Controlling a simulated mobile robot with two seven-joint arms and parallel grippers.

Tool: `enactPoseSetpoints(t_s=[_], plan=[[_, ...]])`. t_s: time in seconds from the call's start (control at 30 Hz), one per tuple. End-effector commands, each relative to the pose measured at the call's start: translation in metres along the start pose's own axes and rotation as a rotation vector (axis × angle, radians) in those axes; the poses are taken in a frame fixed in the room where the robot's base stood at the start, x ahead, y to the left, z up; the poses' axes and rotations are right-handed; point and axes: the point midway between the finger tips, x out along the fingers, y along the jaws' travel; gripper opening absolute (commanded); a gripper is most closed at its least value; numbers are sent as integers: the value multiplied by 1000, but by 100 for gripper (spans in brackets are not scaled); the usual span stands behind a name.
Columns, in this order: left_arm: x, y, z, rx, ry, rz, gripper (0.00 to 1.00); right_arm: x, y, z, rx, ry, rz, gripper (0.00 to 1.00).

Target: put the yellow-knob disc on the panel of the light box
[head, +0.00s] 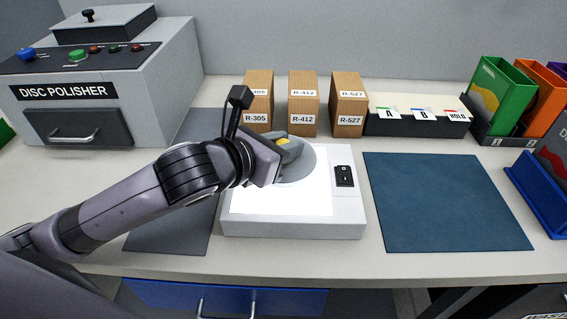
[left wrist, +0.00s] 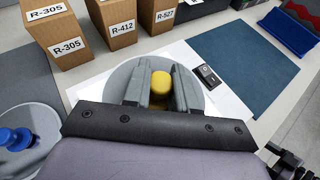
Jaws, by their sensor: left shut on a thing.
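The grey disc (head: 302,166) with a yellow knob (head: 283,142) is over the lit white panel (head: 275,203) of the light box (head: 295,229), toward its back. My left gripper (head: 289,148) is shut on the yellow knob, and its fingers hide part of the disc. In the left wrist view, the knob (left wrist: 161,84) sits between the two grey fingers (left wrist: 158,92), with the disc (left wrist: 199,100) spread around them. I cannot tell whether the disc touches the panel or is just above it.
Several brown boxes (head: 303,104) stand close behind the light box. A black switch (head: 344,176) is at its right. A blue mat (head: 445,203) to the right is bare. A blue-knob disc (left wrist: 32,143) lies at left in the wrist view. The disc polisher (head: 100,85) stands back left.

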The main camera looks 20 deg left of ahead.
Motion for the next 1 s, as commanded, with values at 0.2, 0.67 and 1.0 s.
enactPoseSetpoints(t_s=[0.2, 0.67, 1.0], plan=[[11, -2, -28, -1, 3, -1, 0, 5, 0, 6, 0, 0, 0, 77], [15, -2, -36, 1, 0, 0, 32, 5, 0, 7, 0, 0, 0, 77], [14, -2, -35, 1, 0, 0, 52, 5, 0, 7, 0, 0, 0, 77]])
